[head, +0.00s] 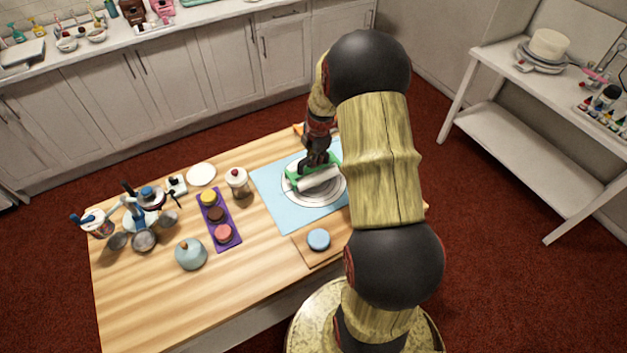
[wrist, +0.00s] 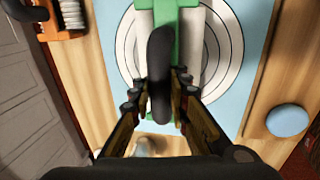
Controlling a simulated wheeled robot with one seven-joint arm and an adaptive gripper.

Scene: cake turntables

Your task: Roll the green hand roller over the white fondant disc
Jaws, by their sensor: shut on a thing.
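The green hand roller (head: 297,172) has a green frame, a white cylinder and a dark handle. My gripper (head: 316,158) is shut on its handle; in the wrist view the fingers (wrist: 160,90) close around the dark handle, with the green frame (wrist: 188,45) beyond. The white fondant disc (head: 337,193) lies on a light blue mat (head: 268,193). Thin rings show on the disc in the wrist view (wrist: 228,40). The roller's cylinder is over the disc's middle and hides part of it. I cannot tell whether they touch.
A small blue round cake (head: 318,239) sits on a wooden board at the mat's near side. Left are a lidded jar (head: 238,182), a purple tray (head: 229,243) of small cakes, a pale blue dome (head: 191,254) and several tools. My arm hides the table's right end.

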